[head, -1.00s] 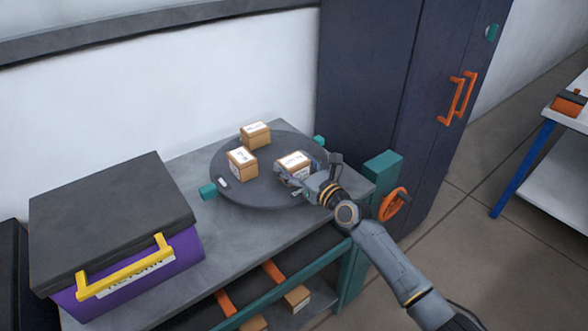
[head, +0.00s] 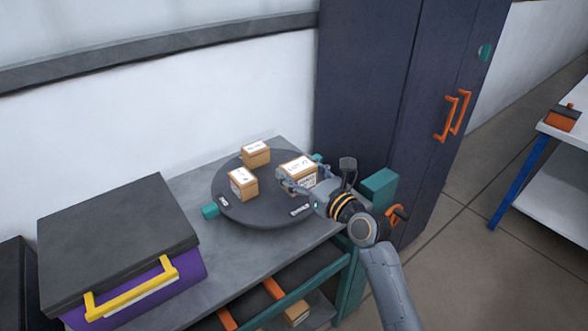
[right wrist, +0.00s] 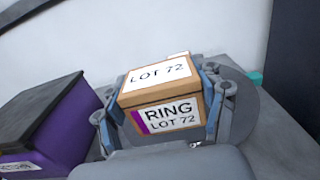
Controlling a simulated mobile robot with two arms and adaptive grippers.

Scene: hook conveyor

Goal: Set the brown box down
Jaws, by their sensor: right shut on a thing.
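My right gripper (head: 304,174) is shut on a brown box (head: 299,165) with white labels, its fingers on two opposite sides. In the right wrist view the held box (right wrist: 155,92) reads "RING LOT 72" and sits upright between the fingers (right wrist: 165,105). The box is over the right part of a dark round turntable (head: 255,212) and appears raised above it; its underside is hidden. Two similar brown boxes stand on the turntable, one at the back (head: 256,156) and one at the left (head: 243,185). My left gripper is not in view.
A purple bin (head: 190,262) with a dark lid and yellow handle stands left on the grey bench (head: 195,232). A dark cabinet (head: 370,90) rises behind right. More boxes (head: 296,313) sit on the shelf below.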

